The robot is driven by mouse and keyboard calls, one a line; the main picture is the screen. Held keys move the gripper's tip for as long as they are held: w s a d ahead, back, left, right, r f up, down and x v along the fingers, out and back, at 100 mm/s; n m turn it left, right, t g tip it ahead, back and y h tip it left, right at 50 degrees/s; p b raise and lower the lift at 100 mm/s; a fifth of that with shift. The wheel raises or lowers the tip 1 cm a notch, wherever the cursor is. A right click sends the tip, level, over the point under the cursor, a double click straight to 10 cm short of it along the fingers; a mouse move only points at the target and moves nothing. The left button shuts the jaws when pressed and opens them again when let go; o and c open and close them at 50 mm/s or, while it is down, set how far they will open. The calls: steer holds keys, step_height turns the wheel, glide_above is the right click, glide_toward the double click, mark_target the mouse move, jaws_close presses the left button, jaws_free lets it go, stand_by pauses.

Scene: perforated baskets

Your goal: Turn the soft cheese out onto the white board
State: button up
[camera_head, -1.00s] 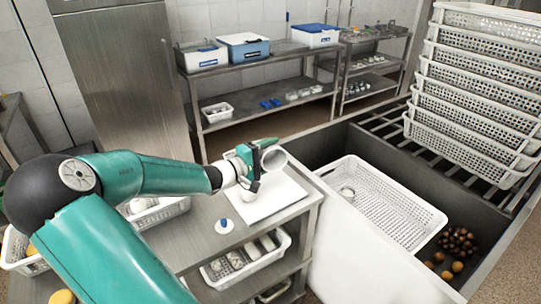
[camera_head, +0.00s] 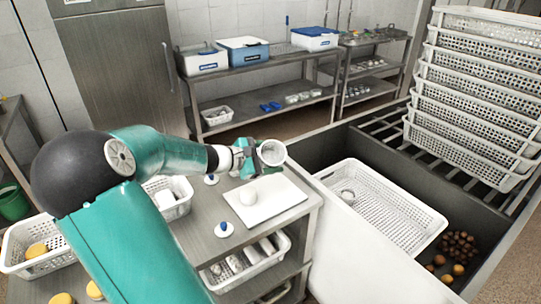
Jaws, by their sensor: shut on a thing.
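The white board (camera_head: 278,203) lies flat on the steel table. My gripper (camera_head: 254,157) is shut on a white round cup-like mould (camera_head: 272,153) above the far part of the board. The mould is tilted with its round mouth towards the camera, and its inside looks empty. The fingertips are partly hidden by the gripper body and the mould.
Two small white discs with blue knobs (camera_head: 224,229) stand left of the board. A white basket (camera_head: 170,198) sits behind my arm. Another basket (camera_head: 285,245) is on the shelf below. Right of the table, a perforated basket (camera_head: 400,215) lies in a sink.

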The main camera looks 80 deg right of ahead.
step_height(320, 180, down, 4)
steer(key=n+y, duration=0.1)
steer(key=n, duration=0.2)
steer(key=n+g+y, duration=0.1)
steer(key=shift+s+a+f+n+y, duration=0.1)
steer(key=shift+a+f+n+y, duration=0.05)
steer(key=shift+f+n+y, duration=0.15)
